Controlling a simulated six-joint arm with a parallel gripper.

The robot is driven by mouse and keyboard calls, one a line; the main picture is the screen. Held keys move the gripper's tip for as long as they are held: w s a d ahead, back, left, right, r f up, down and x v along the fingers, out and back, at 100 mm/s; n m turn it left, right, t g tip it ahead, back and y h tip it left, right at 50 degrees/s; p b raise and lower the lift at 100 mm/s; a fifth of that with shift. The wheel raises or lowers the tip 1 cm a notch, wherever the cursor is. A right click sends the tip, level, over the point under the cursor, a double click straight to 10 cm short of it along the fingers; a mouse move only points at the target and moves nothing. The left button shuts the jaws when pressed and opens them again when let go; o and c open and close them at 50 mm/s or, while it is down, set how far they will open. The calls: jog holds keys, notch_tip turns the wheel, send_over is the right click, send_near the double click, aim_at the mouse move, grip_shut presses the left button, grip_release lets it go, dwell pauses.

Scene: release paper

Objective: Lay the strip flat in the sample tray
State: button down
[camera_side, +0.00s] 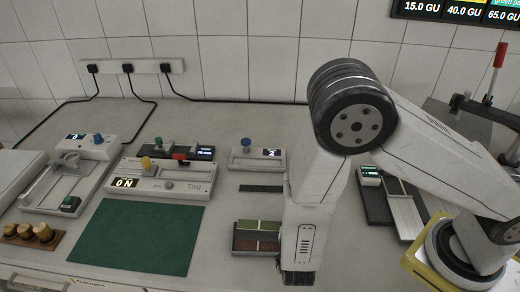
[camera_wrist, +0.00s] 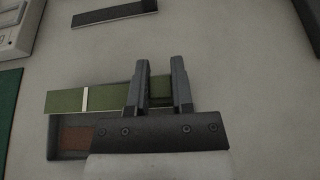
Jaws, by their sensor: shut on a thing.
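The green strip (camera_wrist: 110,97), with a pale crossband, is between the fingers of my gripper (camera_wrist: 160,80) in the wrist view. My gripper is shut on its right part, and the strip reaches out to the left. The strip lies across the upper part of the sample tray, a dark shallow tray with a reddish-brown floor (camera_wrist: 75,138). In the side view the strip (camera_side: 259,226) shows over the tray (camera_side: 240,250), left of my wrist. My arm hides their right ends. I cannot tell whether the strip touches the tray floor.
A dark bar (camera_side: 261,188) lies on the bench behind the tray. A small device with a blue knob (camera_side: 257,156) stands at the back. The bench around the tray is mostly clear.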

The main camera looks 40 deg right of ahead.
jog(key=shift+f, duration=0.65)
jog(key=shift+c, duration=2.4)
grip_release()
jog(key=shift+r, duration=0.6)
jog(key=shift+v, duration=3.8)
